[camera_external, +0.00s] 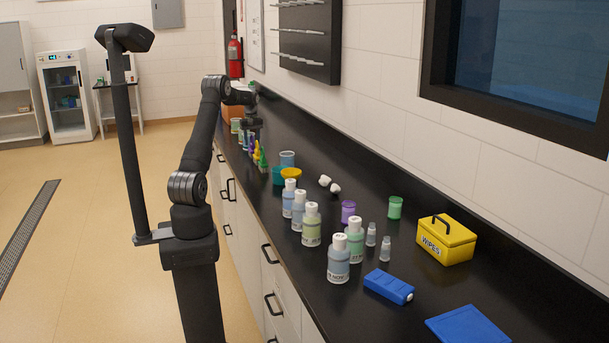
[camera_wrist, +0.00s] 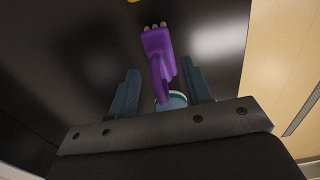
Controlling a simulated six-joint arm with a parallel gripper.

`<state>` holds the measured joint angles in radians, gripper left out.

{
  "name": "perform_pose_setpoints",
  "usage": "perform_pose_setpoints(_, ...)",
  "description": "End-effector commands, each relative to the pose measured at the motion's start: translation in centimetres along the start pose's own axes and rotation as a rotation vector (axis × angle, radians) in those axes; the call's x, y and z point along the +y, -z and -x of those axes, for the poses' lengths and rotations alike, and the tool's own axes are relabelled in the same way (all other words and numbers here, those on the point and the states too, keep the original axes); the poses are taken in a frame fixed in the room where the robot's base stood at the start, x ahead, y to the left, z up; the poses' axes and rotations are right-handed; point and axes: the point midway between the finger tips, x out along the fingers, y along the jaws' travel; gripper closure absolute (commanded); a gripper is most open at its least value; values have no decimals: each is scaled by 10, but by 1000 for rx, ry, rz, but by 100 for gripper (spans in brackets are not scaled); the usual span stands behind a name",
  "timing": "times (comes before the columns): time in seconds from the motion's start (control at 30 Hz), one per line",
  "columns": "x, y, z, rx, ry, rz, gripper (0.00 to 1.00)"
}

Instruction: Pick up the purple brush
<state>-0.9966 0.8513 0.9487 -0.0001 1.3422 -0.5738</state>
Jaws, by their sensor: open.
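The purple brush (camera_wrist: 158,45) shows in the wrist view with several pale tips at its upper end. It lies between the two spread fingers of my open gripper (camera_wrist: 160,70), with a gap on either side. A round teal-rimmed thing (camera_wrist: 176,99) shows at the brush's lower end; I cannot tell if they touch. In the external view my gripper (camera_external: 252,123) is over the far part of the black counter, above a row of coloured things. The purple brush is small there and partly hidden among them.
Close to my gripper stand a yellow piece (camera_external: 257,151) and a green piece (camera_external: 263,160). The wall bounds the right side.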

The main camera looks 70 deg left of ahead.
Motion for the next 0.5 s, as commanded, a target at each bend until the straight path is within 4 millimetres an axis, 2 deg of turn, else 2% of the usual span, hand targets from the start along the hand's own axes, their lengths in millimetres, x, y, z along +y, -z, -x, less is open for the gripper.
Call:
perform_pose_setpoints(0.1, -1, 0, -17, -1, 1, 0, 55)
perform_pose_setpoints(0.2, -1, 0, -23, 0, 0, 0, 55)
perform_pose_setpoints(0.43, -1, 0, -24, 1, 0, 0, 55)
perform_pose_setpoints(0.5, -1, 0, -24, 1, 0, 0, 66)
